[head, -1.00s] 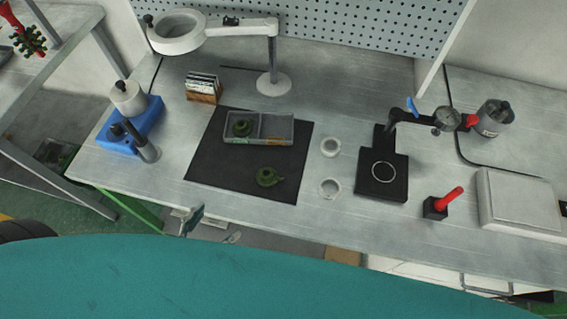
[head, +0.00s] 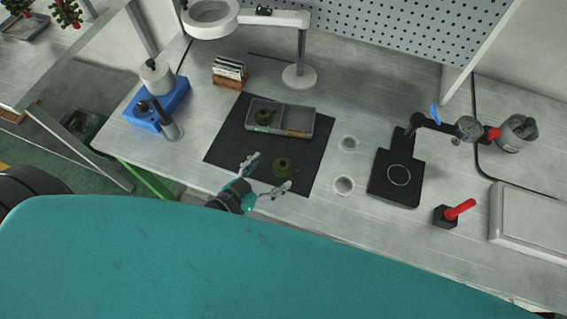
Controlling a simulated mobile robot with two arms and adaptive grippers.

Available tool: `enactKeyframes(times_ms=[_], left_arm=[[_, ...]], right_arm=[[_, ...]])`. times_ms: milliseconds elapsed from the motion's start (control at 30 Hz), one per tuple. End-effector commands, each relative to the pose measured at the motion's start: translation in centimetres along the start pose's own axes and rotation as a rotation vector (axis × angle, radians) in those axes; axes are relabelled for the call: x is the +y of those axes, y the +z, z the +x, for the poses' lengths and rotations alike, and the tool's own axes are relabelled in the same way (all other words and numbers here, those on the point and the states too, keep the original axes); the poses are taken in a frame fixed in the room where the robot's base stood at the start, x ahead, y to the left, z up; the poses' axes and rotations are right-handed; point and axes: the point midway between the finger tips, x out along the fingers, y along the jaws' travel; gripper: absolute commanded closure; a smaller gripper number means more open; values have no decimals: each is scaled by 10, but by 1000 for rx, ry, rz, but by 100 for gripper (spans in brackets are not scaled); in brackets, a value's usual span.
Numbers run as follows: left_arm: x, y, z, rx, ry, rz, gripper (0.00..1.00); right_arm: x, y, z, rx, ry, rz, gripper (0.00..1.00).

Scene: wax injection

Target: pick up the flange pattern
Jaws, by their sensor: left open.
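A green flange pattern (head: 285,167) lies on the black mat (head: 226,150) near its front right part. A second, similar green piece (head: 264,117) sits in the left compartment of the grey tray (head: 311,123) at the back of the mat. My left gripper (head: 271,174) is open and empty at the mat's front edge. Its fingers point toward the flange pattern on the mat, just left of and in front of it. I cannot tell its exact height above the mat. My right gripper is not in view.
A blue machine (head: 168,108) stands at the left, and a magnifier lamp (head: 299,76) behind the mat. Two white rings (head: 344,185), a black gauge stand (head: 393,190) and a red-handled tool (head: 459,210) are to the right. The bench front between mat and red-handled tool is mostly clear.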

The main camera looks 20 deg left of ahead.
Motion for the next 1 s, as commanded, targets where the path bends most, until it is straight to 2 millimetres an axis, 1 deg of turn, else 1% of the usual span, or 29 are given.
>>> enactKeyframes(times_ms=[200, 333, 433, 633, 1000], left_arm=[[0, -2, 30, 1, -1, 0, 20], [0, -1, 46, 1, 0, 1, 20], [1, 1, 50, -1, 0, 1, 20], [1, 1, 51, -1, 1, 0, 20], [1, 1, 50, -1, 1, 0, 68]], right_arm=[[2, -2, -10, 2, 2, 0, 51], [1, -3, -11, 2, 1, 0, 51], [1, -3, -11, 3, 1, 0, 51], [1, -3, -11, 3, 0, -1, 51], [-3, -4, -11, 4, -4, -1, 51]])
